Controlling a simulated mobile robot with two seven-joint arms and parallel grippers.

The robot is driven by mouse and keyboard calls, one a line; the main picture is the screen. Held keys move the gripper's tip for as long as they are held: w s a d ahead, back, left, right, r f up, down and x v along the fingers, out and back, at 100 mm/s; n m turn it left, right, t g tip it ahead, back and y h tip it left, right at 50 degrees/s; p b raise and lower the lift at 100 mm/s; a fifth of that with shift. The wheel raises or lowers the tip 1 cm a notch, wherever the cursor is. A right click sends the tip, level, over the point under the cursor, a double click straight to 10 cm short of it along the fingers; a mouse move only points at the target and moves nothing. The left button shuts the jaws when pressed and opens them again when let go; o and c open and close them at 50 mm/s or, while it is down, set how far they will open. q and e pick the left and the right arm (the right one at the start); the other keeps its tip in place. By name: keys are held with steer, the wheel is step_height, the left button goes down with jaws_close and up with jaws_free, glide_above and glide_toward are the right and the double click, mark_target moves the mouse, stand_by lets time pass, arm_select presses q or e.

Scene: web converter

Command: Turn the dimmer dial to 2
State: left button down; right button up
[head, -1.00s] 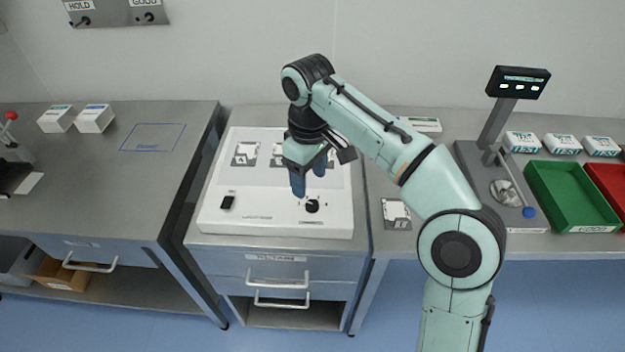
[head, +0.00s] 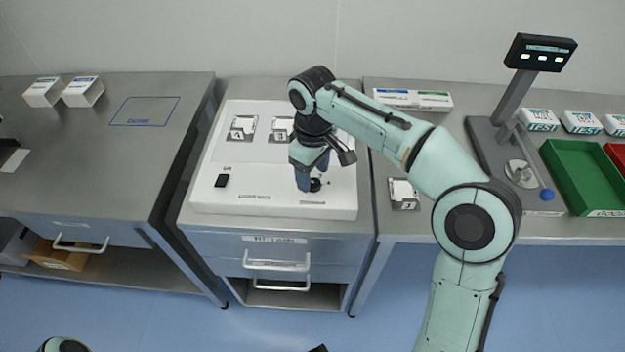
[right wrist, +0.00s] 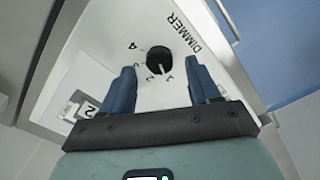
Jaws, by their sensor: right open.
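The black dimmer dial (head: 315,185) sits on the front right of the white panel (head: 230,204). In the right wrist view the dial (right wrist: 159,60) is round, with the label DIMMER and the numbers 1 to 4 around it. Its pale pointer mark faces the 1 and 2 side; I cannot tell exactly which number it meets. My right gripper (head: 309,183) is over the dial, partly hiding it in the head view. In the right wrist view its blue fingers (right wrist: 162,72) are open, spread on either side of the dial. Contact is not visible. My left gripper is not in view.
A black switch (head: 221,181) is at the panel's front left. A scale with a display (head: 540,52) and a green tray (head: 582,180) stand to the right. A steel table (head: 70,150) is left, across a gap.

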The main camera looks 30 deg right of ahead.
steer(key=shift+f, duration=1.05)
steer(key=c, duration=1)
steer(key=shift+c, duration=0.2)
